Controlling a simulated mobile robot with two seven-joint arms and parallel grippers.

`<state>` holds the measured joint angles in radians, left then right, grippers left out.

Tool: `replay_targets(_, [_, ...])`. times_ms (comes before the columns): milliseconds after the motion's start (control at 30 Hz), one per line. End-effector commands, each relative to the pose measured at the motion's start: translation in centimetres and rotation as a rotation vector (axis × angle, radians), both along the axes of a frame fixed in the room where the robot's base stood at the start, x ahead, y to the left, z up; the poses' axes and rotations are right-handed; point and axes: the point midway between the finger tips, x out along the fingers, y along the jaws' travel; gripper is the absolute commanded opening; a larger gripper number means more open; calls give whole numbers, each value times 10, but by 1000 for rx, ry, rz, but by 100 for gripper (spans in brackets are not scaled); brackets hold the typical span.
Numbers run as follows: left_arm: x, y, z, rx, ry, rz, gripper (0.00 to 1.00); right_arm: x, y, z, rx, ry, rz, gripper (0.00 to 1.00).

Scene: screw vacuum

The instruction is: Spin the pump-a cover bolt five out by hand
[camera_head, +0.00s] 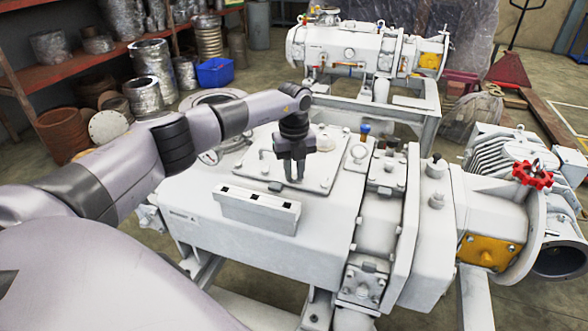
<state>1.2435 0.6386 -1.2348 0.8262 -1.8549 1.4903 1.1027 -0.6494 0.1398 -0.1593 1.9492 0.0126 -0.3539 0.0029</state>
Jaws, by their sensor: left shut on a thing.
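The near white pump (275,245) fills the middle of the view. A flat square cover plate (248,172) lies on its top, with small bolt heads near its edges. My right gripper is not in view.
A white slotted box (258,208) sits on the pump just in front of the cover. A blue-topped fitting (364,131) and other fittings stand right of the gripper. A red handwheel (532,175) is at the right. A second pump (350,48) stands behind.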

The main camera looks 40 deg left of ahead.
Motion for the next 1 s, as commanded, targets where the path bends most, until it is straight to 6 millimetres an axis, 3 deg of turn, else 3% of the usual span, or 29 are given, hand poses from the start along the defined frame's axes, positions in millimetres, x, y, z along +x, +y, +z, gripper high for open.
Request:
replay_targets(600, [-3,-1,-5,0,11,577,0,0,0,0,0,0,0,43])
replay_targets(1000, [-3,-2,-5,1,11,842,0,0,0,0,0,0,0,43])
